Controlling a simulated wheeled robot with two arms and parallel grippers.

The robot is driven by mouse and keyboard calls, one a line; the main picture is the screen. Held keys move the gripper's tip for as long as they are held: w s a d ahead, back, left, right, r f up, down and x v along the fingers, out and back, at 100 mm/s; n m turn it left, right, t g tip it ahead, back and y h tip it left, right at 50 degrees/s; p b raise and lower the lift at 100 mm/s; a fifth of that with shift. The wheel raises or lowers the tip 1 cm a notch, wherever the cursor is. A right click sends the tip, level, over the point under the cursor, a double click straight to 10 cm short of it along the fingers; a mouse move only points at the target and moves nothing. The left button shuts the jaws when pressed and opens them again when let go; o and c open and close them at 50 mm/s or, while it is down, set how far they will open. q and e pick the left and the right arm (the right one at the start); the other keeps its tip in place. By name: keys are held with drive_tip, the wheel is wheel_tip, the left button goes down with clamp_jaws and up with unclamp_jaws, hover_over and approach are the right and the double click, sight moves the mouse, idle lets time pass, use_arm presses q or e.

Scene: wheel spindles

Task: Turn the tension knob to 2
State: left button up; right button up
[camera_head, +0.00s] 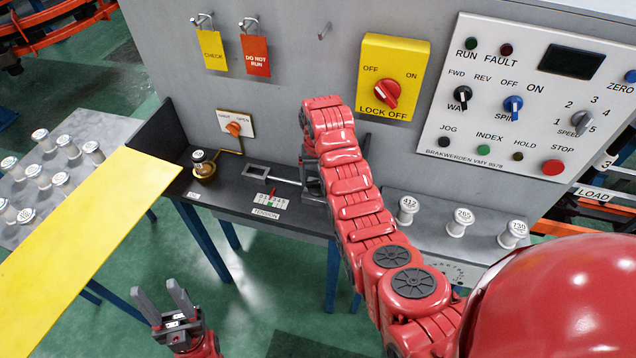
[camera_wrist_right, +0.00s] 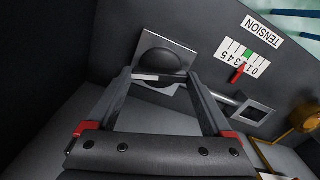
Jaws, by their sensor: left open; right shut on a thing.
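The tension knob (camera_wrist_right: 162,68) is a dark round dome on a square grey plate in the right wrist view. My right gripper (camera_wrist_right: 160,78) is shut on it, with one finger on each side. In the head view my right arm hides the knob. The tension scale (camera_wrist_right: 245,58) is a white numbered strip with a green mark. It also shows in the head view (camera_head: 262,201). Its red pointer (camera_wrist_right: 237,73) stands at or close to the green mark; the exact digit is too small to read. My left gripper (camera_head: 165,302) is open and empty, low in front of the bench.
A yellow board (camera_head: 85,235) stands left of the dark bench. A brass spindle holder with a bobbin (camera_head: 201,163) is on the bench's left part. Several white bobbins (camera_head: 408,209) stand on the right shelf. The control panel (camera_head: 520,95) is above.

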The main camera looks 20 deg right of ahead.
sight(318, 182)
drive_tip(key=shift+n, duration=1.1)
drive_tip(key=o, duration=1.1)
drive_tip(key=shift+o, duration=0.2)
wheel_tip(318, 182, up, 12)
drive_tip(key=p, duration=1)
drive_tip(key=shift+f, duration=0.1)
